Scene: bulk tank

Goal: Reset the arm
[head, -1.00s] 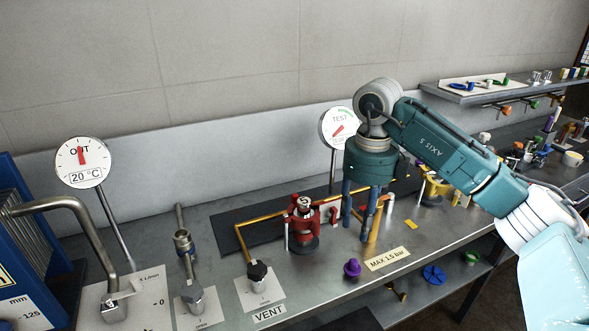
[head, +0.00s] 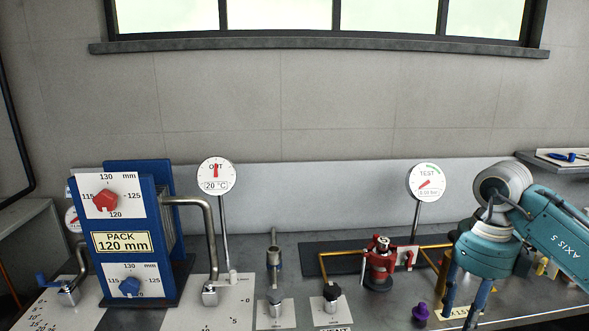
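My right arm, teal with the lettering AXIS 5, comes in from the right edge of the head view. Its gripper (head: 460,319) points down over the right part of the bench, with two blue fingers apart and nothing seen between them. It hangs to the right of a red valve fitting (head: 379,265) and a purple knob (head: 420,312). It partly hides a brass pipe and a label on the bench. My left gripper is not in view.
A blue plate pack (head: 121,242) marked 120 mm stands at the left with a bent steel pipe (head: 209,235). Two round gauges, OUT (head: 216,175) and TEST (head: 427,182), rise on stems. Dark-knobbed valves (head: 331,293) sit along the bench front. A shelf (head: 550,165) juts out at right.

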